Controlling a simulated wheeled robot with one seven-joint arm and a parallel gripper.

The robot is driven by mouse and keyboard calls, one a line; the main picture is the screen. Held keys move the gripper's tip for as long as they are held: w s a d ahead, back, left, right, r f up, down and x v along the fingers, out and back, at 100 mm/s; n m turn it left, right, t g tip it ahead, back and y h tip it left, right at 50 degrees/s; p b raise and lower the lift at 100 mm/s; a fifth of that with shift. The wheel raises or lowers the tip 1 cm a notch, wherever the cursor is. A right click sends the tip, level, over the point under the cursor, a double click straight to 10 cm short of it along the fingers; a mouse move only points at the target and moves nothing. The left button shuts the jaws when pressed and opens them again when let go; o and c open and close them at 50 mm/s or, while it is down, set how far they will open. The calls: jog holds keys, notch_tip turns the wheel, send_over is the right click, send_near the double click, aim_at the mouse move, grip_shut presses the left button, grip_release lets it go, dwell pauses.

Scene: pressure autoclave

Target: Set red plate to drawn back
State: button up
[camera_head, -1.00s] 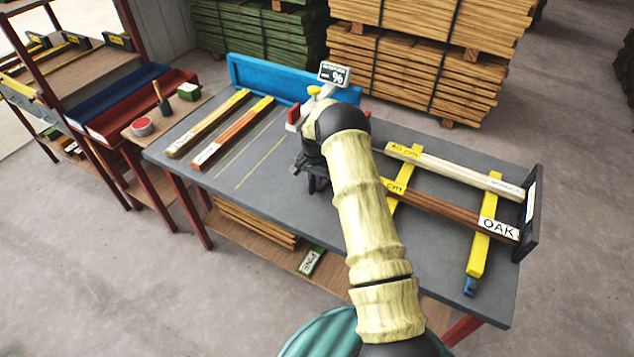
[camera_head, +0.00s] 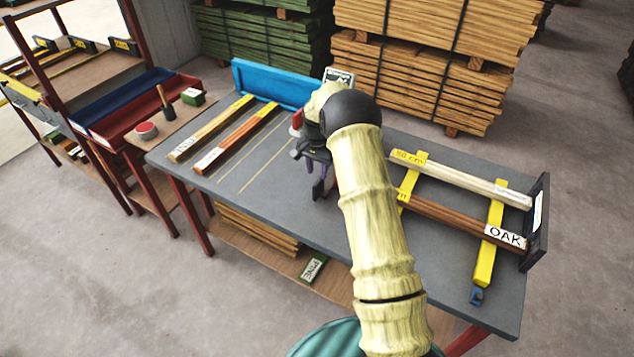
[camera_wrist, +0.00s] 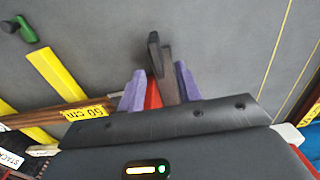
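A red piece (camera_head: 297,121), which may be the red plate, shows just left of my wrist in the head view, at the back middle of the table beside a small display (camera_head: 339,76). In the wrist view a red strip (camera_wrist: 153,95) shows between the purple fingers of my gripper (camera_wrist: 160,80). A grey-brown bar (camera_wrist: 168,75) with a black end is beside it. The fingers are apart; I cannot tell whether they touch the red strip. In the head view my gripper (camera_head: 322,185) points down over the grey table, and my arm hides part of the device there.
A light bar and a brown OAK bar (camera_head: 450,222) lie across yellow strips on the table's right. Two bars (camera_head: 235,140) lie at left by a blue fence (camera_head: 270,82). Bare tabletop (camera_head: 255,175) lies left of my gripper. Red and blue trays stand further left.

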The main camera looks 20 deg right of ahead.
notch_tip(320, 180, up, 10)
jog(key=b, duration=0.1)
jog(key=shift+f, duration=0.2)
dwell(0.3)
jog(key=s+a+r+n+t, duration=0.1)
jog(key=s+n, duration=0.3)
jog(key=s, duration=1.2)
jog(key=s+a+r+n+t, duration=0.1)
jog(key=s+a+n, duration=0.3)
jog(key=s, duration=1.3)
jog(key=shift+a+r+n+t, duration=0.15)
jog(key=shift+r+n+t, duration=0.25)
jog(key=shift+r, duration=0.45)
jog(key=shift+w, duration=0.1)
